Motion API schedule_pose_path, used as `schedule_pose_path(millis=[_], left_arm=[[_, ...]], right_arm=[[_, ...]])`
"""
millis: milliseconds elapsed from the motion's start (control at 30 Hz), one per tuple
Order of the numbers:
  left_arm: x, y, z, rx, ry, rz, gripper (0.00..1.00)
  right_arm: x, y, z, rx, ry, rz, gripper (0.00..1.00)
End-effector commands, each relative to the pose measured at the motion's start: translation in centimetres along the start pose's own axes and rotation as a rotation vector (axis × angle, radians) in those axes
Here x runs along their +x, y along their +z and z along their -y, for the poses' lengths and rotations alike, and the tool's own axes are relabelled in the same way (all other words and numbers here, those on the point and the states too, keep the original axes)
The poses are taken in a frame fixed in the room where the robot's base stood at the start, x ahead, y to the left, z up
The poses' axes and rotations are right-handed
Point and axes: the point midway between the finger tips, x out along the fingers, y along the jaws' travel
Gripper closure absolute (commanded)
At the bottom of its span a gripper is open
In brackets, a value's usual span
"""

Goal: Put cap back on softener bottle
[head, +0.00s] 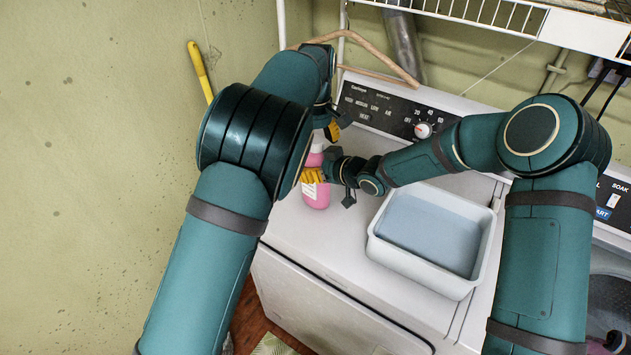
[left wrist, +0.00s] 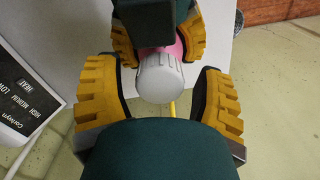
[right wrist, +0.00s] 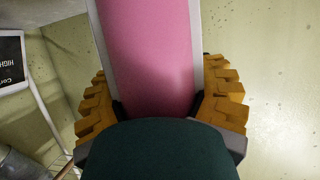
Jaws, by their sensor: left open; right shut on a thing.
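The pink softener bottle (head: 316,196) stands upright on the white dryer top, near its left end. My right gripper (head: 314,175) is shut around the bottle's body; the pink side also fills the right wrist view (right wrist: 150,60) between its yellow fingers. The white cap (left wrist: 164,78) is at the bottle's top in the left wrist view, with a bit of pink behind it. I cannot tell whether it is fully seated. My left gripper (left wrist: 162,100) is open, its fingers on either side of the cap with gaps. In the head view my left arm partly hides the bottle top.
A white tub (head: 377,246) with a bluish inside stands on the dryer (head: 310,236), right of the bottle. The dryer's control panel (head: 385,112) rises behind. A wooden hanger (head: 385,57) and a wire shelf (head: 480,14) are above. The wall is close on the left.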

Motion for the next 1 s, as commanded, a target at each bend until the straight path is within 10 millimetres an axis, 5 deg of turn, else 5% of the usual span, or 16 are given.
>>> schedule_pose_path(millis=[167,333,367,1000], left_arm=[[-0.02,0.01,-0.01,0.0,0.0,0.0,0.37],[-0.03,0.01,-0.01,0.0,0.0,0.0,0.97],[-0.03,0.01,-0.01,0.0,0.0,0.0,1.0],[-0.03,0.05,-0.03,0.23,0.0,0.001,1.0]], right_arm=[[0.0,0.0,0.0,0.0,0.0,0.0,1.0],[0.01,0.0,0.0,0.0,0.0,0.0,1.0],[0.01,0.0,0.0,0.0,0.0,0.0,1.0],[0.01,0.0,0.01,0.0,0.0,0.0,1.0]])
